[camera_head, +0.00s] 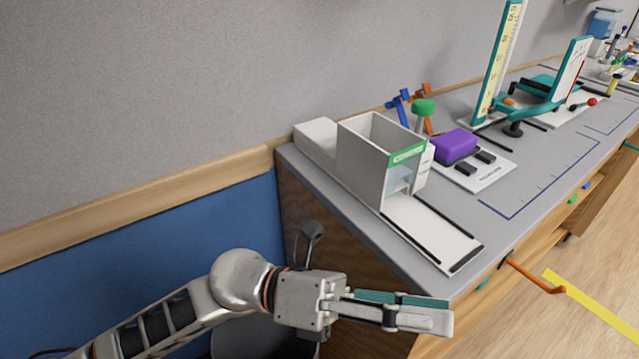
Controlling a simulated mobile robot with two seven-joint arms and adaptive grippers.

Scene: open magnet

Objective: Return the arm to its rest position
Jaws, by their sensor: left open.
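My left arm (238,283) comes in from the lower left, in front of the blue lower wall. My left gripper (425,309) is open and empty. Its fingers point right, beside the near end of the workbench and in front of its wooden side in the picture. One finger has a teal inner pad. My right gripper is not in view.
The grey workbench (445,207) holds a white box dispenser (375,150) with a ramp, a purple block (454,144) and a teal device (540,95). An orange handle (537,277) sticks out from the bench front. Open floor (530,325) lies to the right.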

